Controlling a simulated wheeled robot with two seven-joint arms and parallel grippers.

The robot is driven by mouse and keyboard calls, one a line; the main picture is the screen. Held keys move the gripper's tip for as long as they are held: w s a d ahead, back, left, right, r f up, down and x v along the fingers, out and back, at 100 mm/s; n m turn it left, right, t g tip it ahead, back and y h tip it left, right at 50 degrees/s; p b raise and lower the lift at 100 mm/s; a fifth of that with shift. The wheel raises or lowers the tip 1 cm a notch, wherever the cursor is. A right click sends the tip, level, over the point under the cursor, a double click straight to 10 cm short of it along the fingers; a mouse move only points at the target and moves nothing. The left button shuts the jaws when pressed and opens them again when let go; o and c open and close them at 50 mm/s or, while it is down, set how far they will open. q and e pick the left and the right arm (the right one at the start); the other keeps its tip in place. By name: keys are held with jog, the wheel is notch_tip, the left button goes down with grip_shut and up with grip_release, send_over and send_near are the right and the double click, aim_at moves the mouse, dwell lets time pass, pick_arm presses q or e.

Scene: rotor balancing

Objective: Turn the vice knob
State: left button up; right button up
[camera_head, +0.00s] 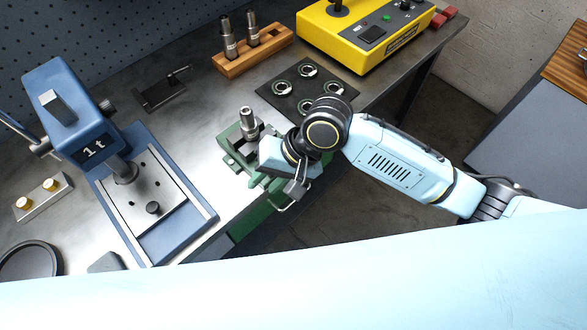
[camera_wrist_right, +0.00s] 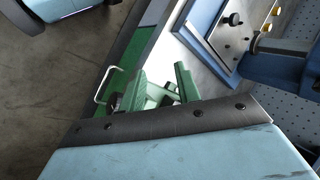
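The green vice (camera_head: 236,152) stands near the front edge of the metal bench, with an upright metal cylinder (camera_head: 250,122) at its jaws. My right gripper (camera_head: 287,172) is at the right side of the vice and hides part of it. In the right wrist view the vice (camera_wrist_right: 182,82) shows beyond the pale blue gripper body, with a dark round part (camera_wrist_right: 115,101), perhaps the knob, half hidden behind its edge. I cannot tell whether the gripper touches the knob, and its fingertips are not clear. My left gripper is not in view.
A blue press (camera_head: 75,112) stands left of the vice. A black mat (camera_head: 268,92) with several rings, a wooden rack (camera_head: 272,48) and a yellow control box (camera_head: 340,45) are behind. A wire handle (camera_head: 283,208) sticks out at the bench front.

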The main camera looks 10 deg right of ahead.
jog(key=w+d+r+m+g+h, duration=0.2)
jog(key=w+d+r+m+h, duration=0.15)
jog(key=w+d+m, duration=0.55)
jog(key=shift+m+y, duration=0.35)
jog(key=shift+m, duration=0.25)
jog(key=x, duration=0.8)
jog(key=s+d+x, duration=0.1)
jog(key=x, duration=0.3)
jog(key=shift+a+f, duration=0.1)
jog(key=shift+f, duration=0.05)
jog(key=shift+s, duration=0.1)
jog(key=c, duration=0.7)
